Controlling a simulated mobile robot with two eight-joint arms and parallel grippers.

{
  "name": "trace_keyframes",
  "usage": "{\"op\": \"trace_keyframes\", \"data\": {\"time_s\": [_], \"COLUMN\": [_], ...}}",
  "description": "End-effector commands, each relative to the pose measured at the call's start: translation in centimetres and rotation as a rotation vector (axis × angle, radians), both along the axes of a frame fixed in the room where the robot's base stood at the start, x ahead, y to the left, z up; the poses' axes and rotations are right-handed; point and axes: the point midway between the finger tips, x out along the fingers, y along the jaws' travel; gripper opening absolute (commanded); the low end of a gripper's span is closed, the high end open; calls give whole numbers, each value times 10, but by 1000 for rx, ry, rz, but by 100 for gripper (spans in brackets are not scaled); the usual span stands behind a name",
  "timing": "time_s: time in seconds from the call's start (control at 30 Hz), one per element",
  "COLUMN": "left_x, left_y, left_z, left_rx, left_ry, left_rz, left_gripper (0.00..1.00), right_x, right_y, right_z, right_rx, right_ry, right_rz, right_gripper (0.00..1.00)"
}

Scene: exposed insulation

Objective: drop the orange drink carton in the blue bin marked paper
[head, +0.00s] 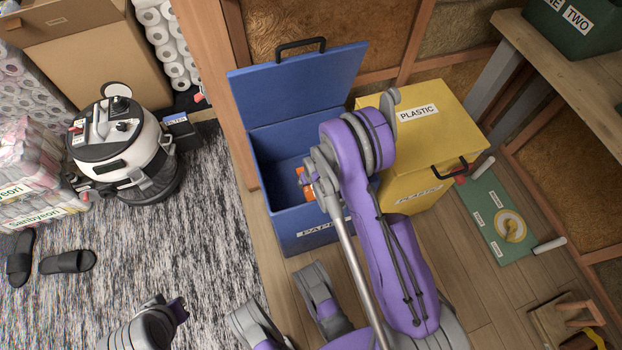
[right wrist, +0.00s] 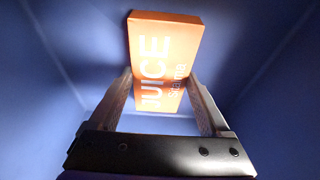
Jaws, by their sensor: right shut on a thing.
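The blue bin (head: 283,238) stands open with its lid up, and its front label reads PAPER, partly covered by my arm. My right gripper (head: 306,178) is inside the bin's opening. In the right wrist view the right gripper (right wrist: 160,84) is shut on the orange drink carton (right wrist: 165,42), marked JUICE, with blue bin walls all around. Only a small orange part of the carton (head: 309,190) shows in the head view. What seems to be my left gripper (head: 176,310) is at the bottom left over the rug; its jaws are not clear.
A closed yellow bin marked PLASTIC (head: 440,105) stands right of the blue bin. A vacuum cleaner (head: 118,150) and black slippers (head: 66,262) are on the grey rug at left. A green board (head: 487,205) lies at right. A wooden table (head: 560,70) is at upper right.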

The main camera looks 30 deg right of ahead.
Motion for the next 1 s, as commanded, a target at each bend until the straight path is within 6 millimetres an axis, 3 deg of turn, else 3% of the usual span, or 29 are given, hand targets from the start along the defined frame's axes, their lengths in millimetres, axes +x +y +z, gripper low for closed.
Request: {"op": "trace_keyframes", "data": {"time_s": [0.23,0.27,0.37,0.67,1.0], "left_x": [0,0,0,0,-3], "left_y": [0,0,0,0,0], "left_z": [0,0,0,1,16], "left_rx": [0,0,0,0,0], "left_ry": [0,0,0,0,1], "left_rz": [0,0,0,0,0], "left_gripper": [0,0,0,0,0], "right_x": [0,0,0,0,-1], "right_y": [0,0,0,0,0], "right_z": [-1,-1,-1,4,64], "right_rx": [0,0,0,0,0], "right_ry": [0,0,0,0,0], "right_rz": [0,0,0,0,0], "right_gripper": [28,83,100,100,100]}}
